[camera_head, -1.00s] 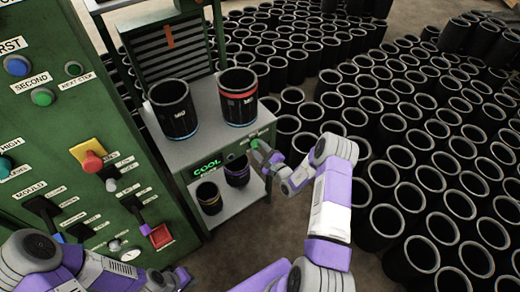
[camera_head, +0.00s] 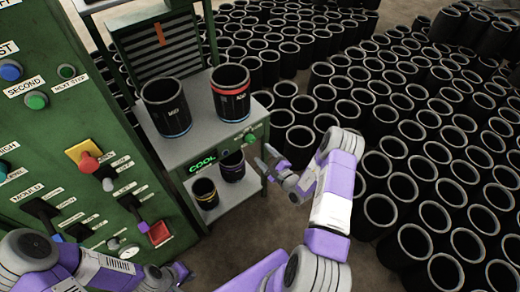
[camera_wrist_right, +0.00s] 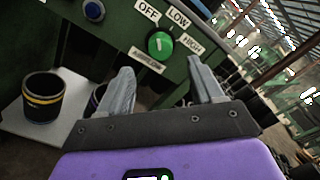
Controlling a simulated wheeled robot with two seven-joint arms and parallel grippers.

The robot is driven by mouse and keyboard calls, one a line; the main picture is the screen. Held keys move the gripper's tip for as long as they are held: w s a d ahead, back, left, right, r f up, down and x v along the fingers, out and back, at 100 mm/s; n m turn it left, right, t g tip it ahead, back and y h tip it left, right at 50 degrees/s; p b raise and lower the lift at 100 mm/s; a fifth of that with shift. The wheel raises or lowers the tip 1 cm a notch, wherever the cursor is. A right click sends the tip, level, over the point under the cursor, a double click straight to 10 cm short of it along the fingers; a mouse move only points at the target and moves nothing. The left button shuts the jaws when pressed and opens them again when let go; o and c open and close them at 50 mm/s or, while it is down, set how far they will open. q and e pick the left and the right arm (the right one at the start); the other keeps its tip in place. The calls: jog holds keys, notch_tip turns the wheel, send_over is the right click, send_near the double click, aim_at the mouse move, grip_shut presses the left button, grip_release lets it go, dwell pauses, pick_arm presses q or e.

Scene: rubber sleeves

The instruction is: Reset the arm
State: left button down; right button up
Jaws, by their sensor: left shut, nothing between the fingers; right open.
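My right gripper (camera_head: 268,160) is open and empty, just right of the grey cooling bench (camera_head: 190,150). In the right wrist view its two fingers (camera_wrist_right: 165,78) stand apart, pointing at a green knob (camera_wrist_right: 160,43) with OFF, LOW and HIGH labels. The knob also shows on the bench front (camera_head: 249,138) in the head view, apart from the fingers. My left gripper (camera_head: 178,273) is low at the bottom of the head view, in front of the green control panel (camera_head: 120,95). It is small there, shut and empty.
Two large black sleeves (camera_head: 166,107) (camera_head: 231,93) stand on the bench top, and two smaller ones (camera_head: 205,193) (camera_head: 232,166) on the lower shelf. Many black sleeves (camera_head: 395,145) crowd the floor at right. A strip of floor (camera_head: 245,230) right of the bench is clear.

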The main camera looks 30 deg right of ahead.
jog(key=shift+s, duration=0.15)
dwell(0.3)
jog(key=s+a+f+n+g+y, duration=0.2)
jog(key=s+a+n+g+y, duration=0.25)
jog(key=a, duration=0.65)
jog(key=s+a+f+n+g+y, duration=0.1)
jog(key=s+a+n+g+y, duration=0.25)
jog(key=a+g+y, duration=0.45)
jog(key=s+a+f+n+g+h, duration=0.2)
jog(key=s+a+n+h, duration=0.1)
jog(key=s+n, duration=0.4)
jog(key=s+a+f+n+g+h, duration=0.3)
jog(key=s+n+h, duration=0.3)
jog(key=s+n, duration=0.1)
jog(key=shift+a+n, duration=0.3)
jog(key=shift+n, duration=0.3)
jog(key=shift+s+h, duration=0.1)
jog(key=shift+h, duration=0.15)
